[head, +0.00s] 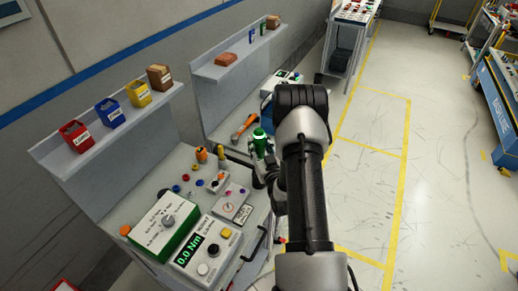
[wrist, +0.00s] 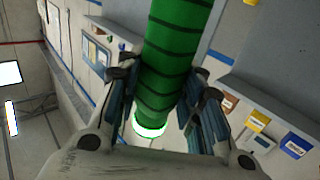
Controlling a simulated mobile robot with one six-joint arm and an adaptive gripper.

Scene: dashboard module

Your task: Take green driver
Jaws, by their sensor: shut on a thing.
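The green driver (wrist: 172,65) is a thick green cylinder with dark rings and a bright white end. In the wrist view it runs between the two fingers of my gripper (wrist: 165,112), which are closed around it. In the head view the green driver (head: 260,142) stands roughly upright at the far right end of the near workbench, with my gripper (head: 262,165) at it. My arm hides part of the gripper there. I cannot tell whether the driver's lower end touches anything.
The near workbench (head: 150,188) holds a torque meter (head: 200,250), a green-sided box (head: 163,222), small knobs and an orange-topped driver (head: 201,154). Red, blue and yellow bins (head: 138,93) stand on its shelf. An orange-handled tool (head: 243,127) lies on the farther bench.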

